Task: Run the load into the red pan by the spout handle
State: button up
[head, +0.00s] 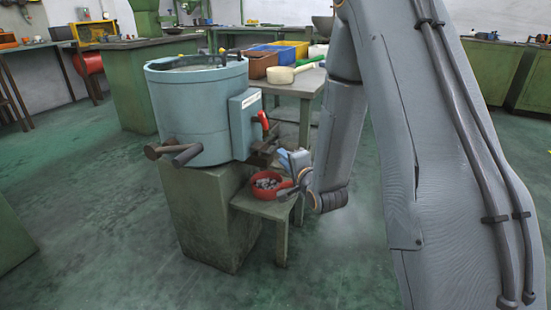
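A pale blue drum machine (200,110) stands on a green pedestal (212,215). A red handle (264,121) shows on its right side, beside a boxy blue housing (245,122). A dark spout-like part (262,156) juts out below the handle. The red pan (259,192) sits under it on a small green stand (268,208) and holds several grey pieces (268,184). My gripper (283,193) is at the pan's right side, below the red handle and apart from it. Its fingers are small and partly overlap the pan's edge, so I cannot tell whether they are open or touching the pan.
Two dark rods (172,154) stick out from the drum's front. My arm covers much of the right side.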

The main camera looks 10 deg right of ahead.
jog(key=b+x, duration=0.1)
jog(key=x, duration=0.6)
jog(key=shift+w, duration=0.3)
jog(key=shift+a, duration=0.1)
jog(key=shift+c, duration=0.3)
grip_shut()
